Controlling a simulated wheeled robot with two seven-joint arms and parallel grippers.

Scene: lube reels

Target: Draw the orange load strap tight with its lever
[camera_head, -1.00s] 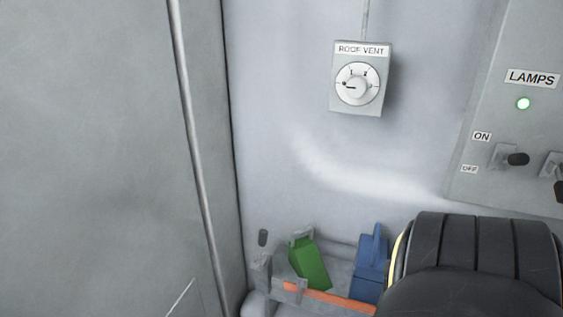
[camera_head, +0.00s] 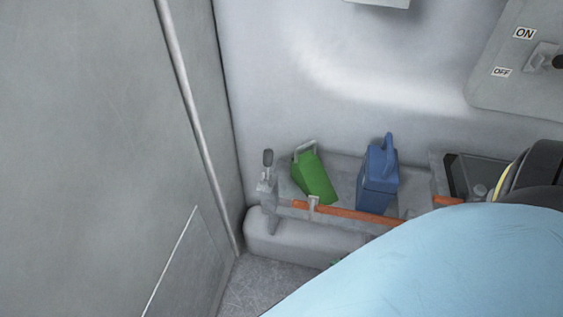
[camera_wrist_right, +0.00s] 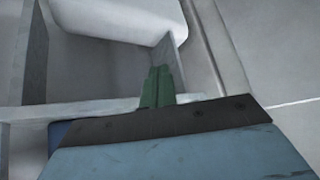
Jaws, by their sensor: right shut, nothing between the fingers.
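The orange load strap (camera_head: 352,214) runs along the front of a grey shelf tray (camera_head: 338,168) in the head view, through a small metal bracket (camera_head: 314,207). Its right part is partly hidden. The lever (camera_head: 267,160), with a dark grip, stands upright at the tray's left end. My right gripper's green fingers (camera_wrist_right: 159,72) are shut and empty in the right wrist view. In the head view only a small green bit of the right gripper (camera_head: 335,264) shows past my blue forearm, below and right of the lever, apart from it. My left gripper is not in view.
A leaning green can (camera_head: 314,180) and a blue can (camera_head: 378,178) stand in the tray behind the strap. A rounded grey housing (camera_head: 300,241) lies below. A wall with a vertical pipe (camera_head: 187,120) bounds the left; a switch panel (camera_head: 520,85) is at upper right.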

